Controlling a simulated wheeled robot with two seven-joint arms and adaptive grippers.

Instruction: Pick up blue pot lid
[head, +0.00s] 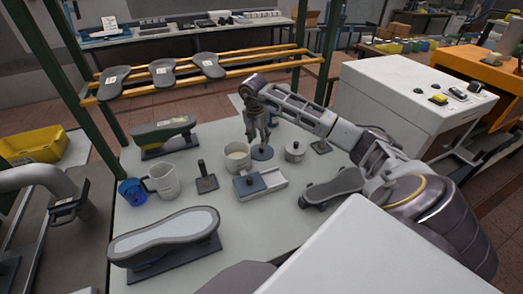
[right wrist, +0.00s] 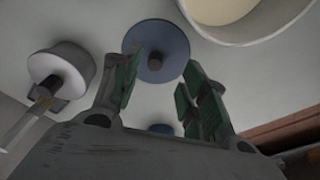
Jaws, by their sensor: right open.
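The blue pot lid (head: 262,153) is a flat round disc lying on the white table. It also shows in the right wrist view (right wrist: 163,38), with a small dark knob at its middle. My right gripper (head: 258,138) is open above the lid, pointing down. In the right wrist view its two fingers (right wrist: 160,75) are spread, with the lid's near edge and knob between and just beyond the tips. I cannot tell whether the tips touch the lid. My left gripper is not in view.
A white pot (head: 237,156) stands close left of the lid, and a lidded white pot (head: 295,151) close right.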

